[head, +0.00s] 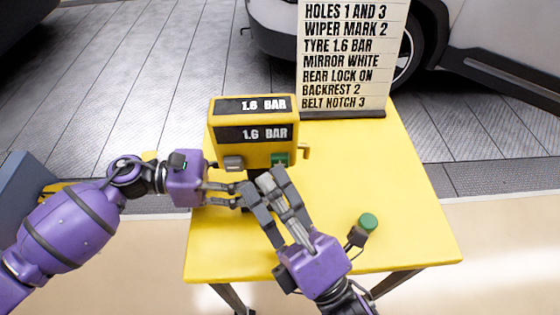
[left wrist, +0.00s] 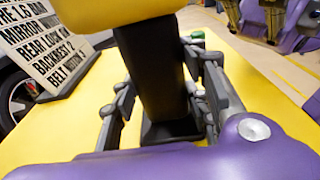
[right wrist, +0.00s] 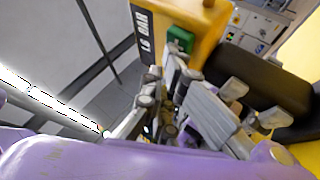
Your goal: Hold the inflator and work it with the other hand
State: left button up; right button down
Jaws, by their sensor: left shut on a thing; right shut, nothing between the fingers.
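The yellow inflator (head: 253,148) stands on the yellow table on a black post (left wrist: 155,75). Both of its displays read 1.6 BAR. A grey button (head: 233,163) is at the lower left of its front and a green button (head: 280,159) at the lower right. My left gripper (head: 236,195) is shut on the black post, below the box. My right gripper (head: 265,183) is shut and empty, its fingertips just below the green button. In the right wrist view the green button (right wrist: 180,39) is just beyond the fingertips; I cannot tell if they touch.
A sign board (head: 345,55) behind the inflator lists settings, among them TYRE 1.6 BAR.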

jog(key=shift+s, duration=0.8)
jog(key=shift+s, duration=2.5)
pick_arm(q)
jog(key=o, duration=1.1)
